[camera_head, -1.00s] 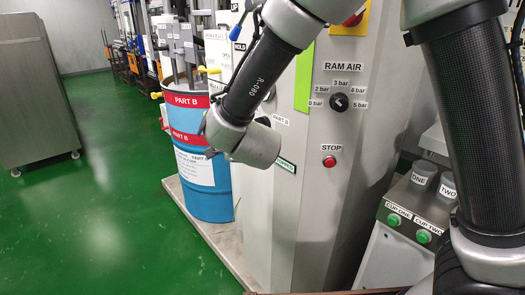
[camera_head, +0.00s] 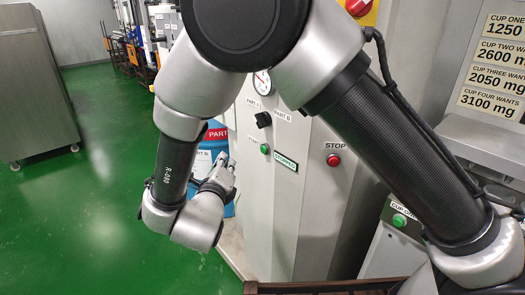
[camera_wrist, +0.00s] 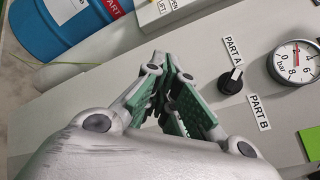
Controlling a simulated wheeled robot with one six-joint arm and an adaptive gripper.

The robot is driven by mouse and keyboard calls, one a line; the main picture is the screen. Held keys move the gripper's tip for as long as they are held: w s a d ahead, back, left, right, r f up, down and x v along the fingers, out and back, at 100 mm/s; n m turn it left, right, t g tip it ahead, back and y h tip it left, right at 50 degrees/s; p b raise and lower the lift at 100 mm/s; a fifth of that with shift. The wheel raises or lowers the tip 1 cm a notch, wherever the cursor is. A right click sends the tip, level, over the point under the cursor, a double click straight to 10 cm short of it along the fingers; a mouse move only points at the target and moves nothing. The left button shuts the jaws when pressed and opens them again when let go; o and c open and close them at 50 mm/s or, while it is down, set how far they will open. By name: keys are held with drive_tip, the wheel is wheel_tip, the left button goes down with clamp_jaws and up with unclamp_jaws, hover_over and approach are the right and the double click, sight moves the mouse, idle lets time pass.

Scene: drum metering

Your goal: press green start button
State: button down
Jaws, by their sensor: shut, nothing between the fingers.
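The green start button (camera_head: 265,149) is on the grey cabinet front, below the black selector knob, with a small label at its left. My gripper (camera_head: 230,163) is left of the button in the head view, with its fingers pointing up. In the wrist view its fingers (camera_wrist: 172,62) are closed together and hold nothing. They look apart from the cabinet there, left of the Part A / Part B selector. The start button does not show in the wrist view.
The black selector knob (camera_head: 263,119) and gauge (camera_head: 263,82) are above the button. A green "STOPPED" sign (camera_head: 286,162) and the red stop button (camera_head: 333,160) are to its right. Green floor is open at left.

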drive_tip(key=w+d, duration=0.5)
drive_tip(key=d, duration=0.1)
drive_tip(key=shift+w+d, duration=0.2)
drive_tip(key=shift+d, duration=0.05)
idle(1.4)
drive_tip(key=shift+w+d, duration=0.25)
drive_tip(key=shift+d, duration=0.1)
drive_tip(key=shift+w+d, duration=0.3)
drive_tip(key=shift+d, duration=0.05)
idle(0.6)
idle(0.4)
drive_tip(key=shift+s+a, duration=0.55)
drive_tip(key=shift+a, duration=0.1)
drive_tip(key=shift+s+a, duration=0.1)
drive_tip(key=shift+a, duration=0.05)
drive_tip(key=s+a, duration=0.3)
drive_tip(key=shift+a, duration=0.3)
